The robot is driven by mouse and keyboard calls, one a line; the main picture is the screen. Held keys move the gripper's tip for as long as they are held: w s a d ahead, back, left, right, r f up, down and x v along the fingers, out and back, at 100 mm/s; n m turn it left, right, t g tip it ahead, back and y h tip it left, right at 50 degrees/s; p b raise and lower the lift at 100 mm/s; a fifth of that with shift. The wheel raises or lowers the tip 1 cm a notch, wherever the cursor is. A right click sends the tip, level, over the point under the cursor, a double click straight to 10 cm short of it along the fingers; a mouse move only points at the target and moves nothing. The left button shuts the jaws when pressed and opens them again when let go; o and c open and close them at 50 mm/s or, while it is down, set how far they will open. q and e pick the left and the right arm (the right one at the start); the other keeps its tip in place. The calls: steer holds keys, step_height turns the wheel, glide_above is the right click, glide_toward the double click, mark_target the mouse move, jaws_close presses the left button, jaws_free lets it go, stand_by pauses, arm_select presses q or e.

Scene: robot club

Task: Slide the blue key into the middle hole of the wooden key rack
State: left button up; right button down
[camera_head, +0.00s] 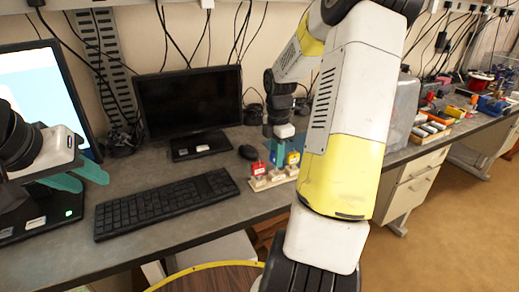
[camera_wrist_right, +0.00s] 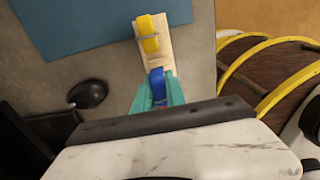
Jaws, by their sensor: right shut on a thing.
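The wooden key rack (camera_head: 268,183) stands near the desk's front edge. A red key (camera_head: 257,168) sits at its left end and a yellow key (camera_head: 292,158) at its right end; the yellow key also shows in the wrist view (camera_wrist_right: 147,33). My right gripper (camera_head: 277,158) points down at the rack's middle, shut on the blue key (camera_wrist_right: 157,82) between its teal fingers. The fingers hide the blue key's lower end, so I cannot tell whether it is in the middle hole. My left gripper (camera_head: 92,180) is open and empty above the desk at the left.
A black keyboard (camera_head: 167,203) lies left of the rack. A mouse (camera_head: 249,152) and a monitor (camera_head: 188,103) are behind it. A blue mat (camera_wrist_right: 90,22) lies beside the rack. A round stool (camera_wrist_right: 275,75) stands below the desk's front edge.

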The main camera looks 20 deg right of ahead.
steer(key=shift+f, duration=1)
stand_by(0.8)
steer(key=c, duration=1.3)
jaws_free()
steer(key=shift+o, duration=0.2)
steer(key=o, duration=0.4)
steer(key=shift+c, duration=0.2)
steer(key=shift+r, duration=3.5)
